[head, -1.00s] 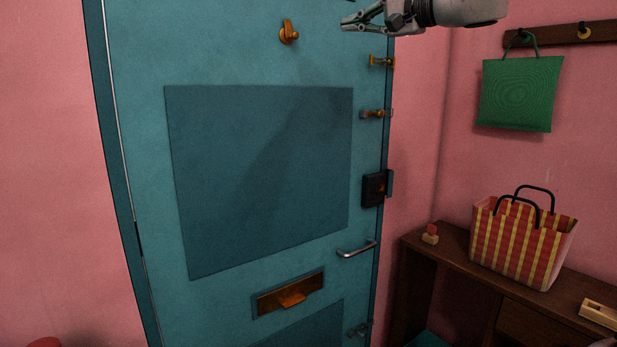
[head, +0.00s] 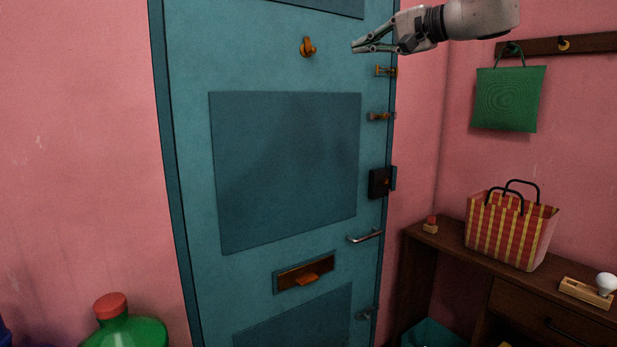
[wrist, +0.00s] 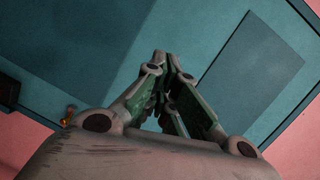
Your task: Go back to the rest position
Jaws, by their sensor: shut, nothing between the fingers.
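My gripper (head: 354,46) is at the top of the head view, held out to the left in front of the upper right part of a teal door (head: 285,75). Its fingers are shut and hold nothing. In the wrist view the green and grey fingers (wrist: 165,60) come together at their tips, with the tilted door (wrist: 215,35) behind them. My gripper looks apart from the door and its brass fittings.
The door has a brass knob (head: 308,47), bolts (head: 381,117), a black lock (head: 379,182), a lever handle (head: 365,236) and a mail slot (head: 305,273). A brown table (head: 458,247) at right bears a checked bag (head: 505,232). A green bag (head: 508,100) hangs above. A green bottle (head: 125,331) stands lower left.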

